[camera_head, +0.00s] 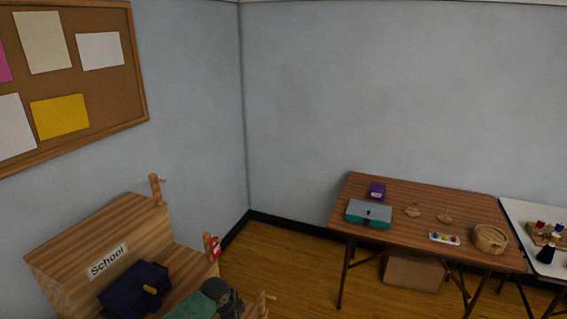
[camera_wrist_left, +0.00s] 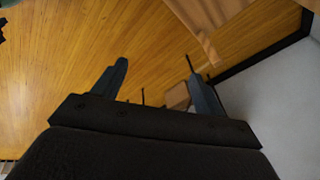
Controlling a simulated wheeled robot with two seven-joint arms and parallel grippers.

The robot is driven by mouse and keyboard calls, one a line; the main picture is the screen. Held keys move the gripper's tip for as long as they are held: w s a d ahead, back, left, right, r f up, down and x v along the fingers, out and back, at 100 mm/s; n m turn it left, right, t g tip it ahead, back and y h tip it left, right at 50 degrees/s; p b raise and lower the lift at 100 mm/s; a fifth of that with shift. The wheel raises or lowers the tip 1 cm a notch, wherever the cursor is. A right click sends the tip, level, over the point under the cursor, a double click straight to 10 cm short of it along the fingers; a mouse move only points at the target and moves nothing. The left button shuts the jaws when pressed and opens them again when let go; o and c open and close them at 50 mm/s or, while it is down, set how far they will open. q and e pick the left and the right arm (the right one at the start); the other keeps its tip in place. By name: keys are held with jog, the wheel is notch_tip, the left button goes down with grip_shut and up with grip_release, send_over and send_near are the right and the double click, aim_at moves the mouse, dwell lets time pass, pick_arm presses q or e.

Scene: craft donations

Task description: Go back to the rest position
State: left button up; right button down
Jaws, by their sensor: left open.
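My left gripper (camera_wrist_left: 158,85) shows in the left wrist view with its two fingers spread wide apart. It is open, with nothing between the fingers but the wooden floor behind. Neither of my grippers shows in the head view. My right gripper is in neither view.
A wooden bench (camera_head: 100,230) labelled "School" holds a dark blue item (camera_head: 133,290) and a green and grey item (camera_head: 205,302) at lower left. A brown table (camera_head: 420,205) with a teal box (camera_head: 368,213), a purple box (camera_head: 376,190) and a round basket (camera_head: 489,239) stands right. Floor (camera_head: 290,270) lies between.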

pick_arm(q)
jog(key=s+f+n+b, duration=0.2)
jog(key=s+f, duration=0.3)
jog(key=f, duration=0.4)
jog(key=s+a+f+n+b, duration=0.1)
jog(key=s+f+n, duration=0.3)
jog(key=f, duration=0.5)
jog(key=s+f+n+b, duration=0.1)
jog(key=s+f+b, duration=0.1)
jog(key=s+f, duration=0.55)
jog(key=s+a+f+n+y+b, duration=0.1)
jog(key=s+f+n+b, duration=0.1)
jog(key=s+f, duration=1)
jog(key=s+a+f+n+g+y+b, duration=0.1)
jog(key=s+f+n, duration=0.4)
jog(key=s+f, duration=0.7)
jog(key=s+a+b, duration=0.1)
jog(key=s, duration=0.3)
jog(key=shift+s+a+f, duration=0.25)
jog(key=shift+s+f, duration=0.1)
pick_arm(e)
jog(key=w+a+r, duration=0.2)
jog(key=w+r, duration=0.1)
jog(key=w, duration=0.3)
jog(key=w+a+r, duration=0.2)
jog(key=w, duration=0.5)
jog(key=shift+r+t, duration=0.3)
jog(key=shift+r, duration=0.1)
